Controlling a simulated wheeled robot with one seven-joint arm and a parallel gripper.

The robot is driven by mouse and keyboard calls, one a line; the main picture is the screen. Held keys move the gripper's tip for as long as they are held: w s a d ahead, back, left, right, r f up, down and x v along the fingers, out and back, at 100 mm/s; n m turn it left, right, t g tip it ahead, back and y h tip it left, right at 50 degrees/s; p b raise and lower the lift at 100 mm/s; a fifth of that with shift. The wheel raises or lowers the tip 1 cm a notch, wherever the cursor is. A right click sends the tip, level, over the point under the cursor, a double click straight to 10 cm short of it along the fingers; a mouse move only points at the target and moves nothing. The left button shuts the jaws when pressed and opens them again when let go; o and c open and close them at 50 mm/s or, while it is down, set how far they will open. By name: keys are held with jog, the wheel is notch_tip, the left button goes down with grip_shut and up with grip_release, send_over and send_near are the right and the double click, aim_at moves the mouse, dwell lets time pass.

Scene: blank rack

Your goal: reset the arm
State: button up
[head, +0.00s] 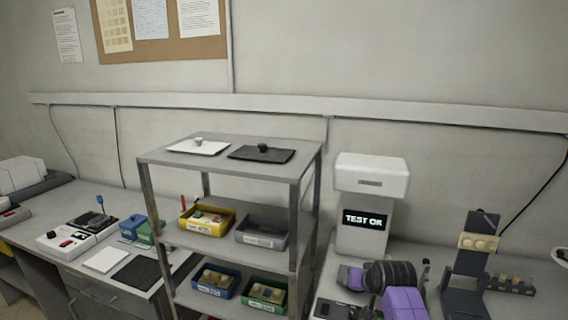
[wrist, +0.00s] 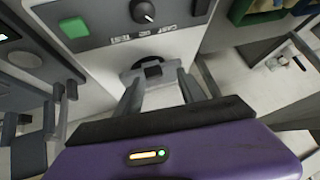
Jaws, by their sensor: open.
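My arm shows at the lower right of the head view, purple and black, in front of the white test machine (head: 370,175) whose screen reads TEST OK. In the wrist view my gripper (wrist: 160,92) is open, its two grey fingers apart with nothing held between them. Beyond the fingertips is a dark part (wrist: 147,72) in a recess on the machine's pale front. I cannot tell whether the fingers touch the machine. Above it is a grey panel with a green button (wrist: 74,27) and a black knob (wrist: 143,11).
A metal rack (head: 308,180) stands left of the machine, with a white plate (head: 185,148) and a black plate (head: 275,156) on top. Its shelves hold a yellow bin (head: 205,229), grey bin (head: 263,240), blue bin (head: 215,292) and green bin (head: 262,304). A dark stand (head: 470,260) is at right.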

jog(key=s+f+t, duration=0.1)
jog(key=s, duration=0.1)
jog(key=s+f+t, duration=0.1)
jog(key=s, duration=0.1)
jog(key=s+f+t, duration=0.1)
jog(key=s, duration=0.1)
jog(key=shift+s+a+t, duration=0.1)
jog(key=shift+s+t, duration=0.3)
jog(key=s+r+t, duration=0.1)
jog(key=s+r, duration=0.2)
jog(key=s, duration=1.5)
jog(key=s+r+n, duration=0.1)
jog(key=s+r, duration=0.3)
jog(key=s, duration=1.4)
jog(key=s+a+r+n+t, duration=0.1)
jog(key=s+r, duration=0.3)
jog(key=s, duration=1.4)
jog(key=shift+s+t, duration=0.2)
jog(key=shift+t, duration=0.1)
jog(key=shift+a, duration=0.1)
